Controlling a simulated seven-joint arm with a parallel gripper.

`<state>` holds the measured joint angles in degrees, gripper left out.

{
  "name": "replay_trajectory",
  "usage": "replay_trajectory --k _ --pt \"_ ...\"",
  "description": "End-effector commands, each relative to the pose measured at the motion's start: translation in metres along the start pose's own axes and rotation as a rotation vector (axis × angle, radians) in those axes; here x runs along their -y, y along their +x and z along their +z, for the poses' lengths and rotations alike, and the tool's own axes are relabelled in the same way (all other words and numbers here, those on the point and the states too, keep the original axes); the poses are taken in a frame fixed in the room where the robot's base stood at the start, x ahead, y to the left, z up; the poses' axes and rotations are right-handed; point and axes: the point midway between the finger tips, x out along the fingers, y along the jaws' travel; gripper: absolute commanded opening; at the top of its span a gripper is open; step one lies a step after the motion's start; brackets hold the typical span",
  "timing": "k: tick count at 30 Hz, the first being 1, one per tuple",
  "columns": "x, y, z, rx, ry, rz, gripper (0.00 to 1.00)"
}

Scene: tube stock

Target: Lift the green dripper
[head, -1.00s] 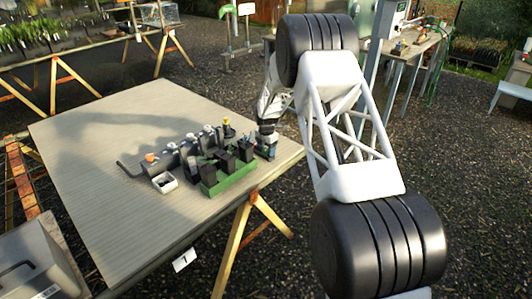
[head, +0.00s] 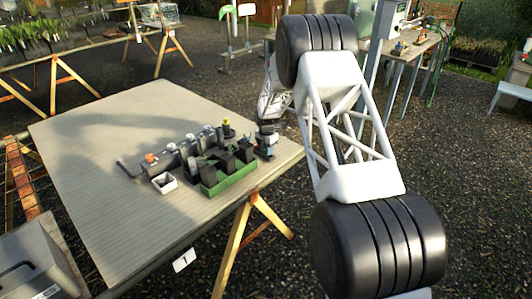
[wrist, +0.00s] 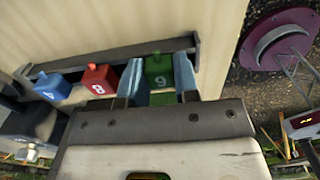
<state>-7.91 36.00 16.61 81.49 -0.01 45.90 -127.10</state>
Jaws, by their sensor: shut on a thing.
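The green dripper (wrist: 158,70), a small block with a number on it and a knob on top, is between the blue fingers of my gripper (wrist: 159,78) in the wrist view. The fingers are shut on its two sides. A red dripper (wrist: 99,78) and a blue dripper (wrist: 51,87) stand to its left along a dark rail (wrist: 118,57). My gripper also shows in the head view (head: 266,146), low at the right side of the table. The dripper cannot be made out there, and its underside is hidden.
A green tray (head: 230,183) with several black pots stands left of my gripper on the table (head: 110,190). A white square pot (head: 164,183) and a pipe with grey cylinders lie farther left. The table's left part is clear. Its right edge is close to my gripper.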

Motion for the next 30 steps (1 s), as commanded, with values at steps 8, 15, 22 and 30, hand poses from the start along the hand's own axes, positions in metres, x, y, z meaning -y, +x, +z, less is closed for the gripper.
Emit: replay_trajectory --k 8,15,22,30 --pt "0.0 -0.003 0.0 0.0 0.0 0.001 0.07" --pt "0.0 -0.022 0.0 0.001 0.0 0.002 0.07" --pt "0.011 -0.037 -0.008 -0.001 0.0 -0.001 0.07" --pt "0.041 -0.041 -0.031 -0.001 0.0 -0.001 0.07"
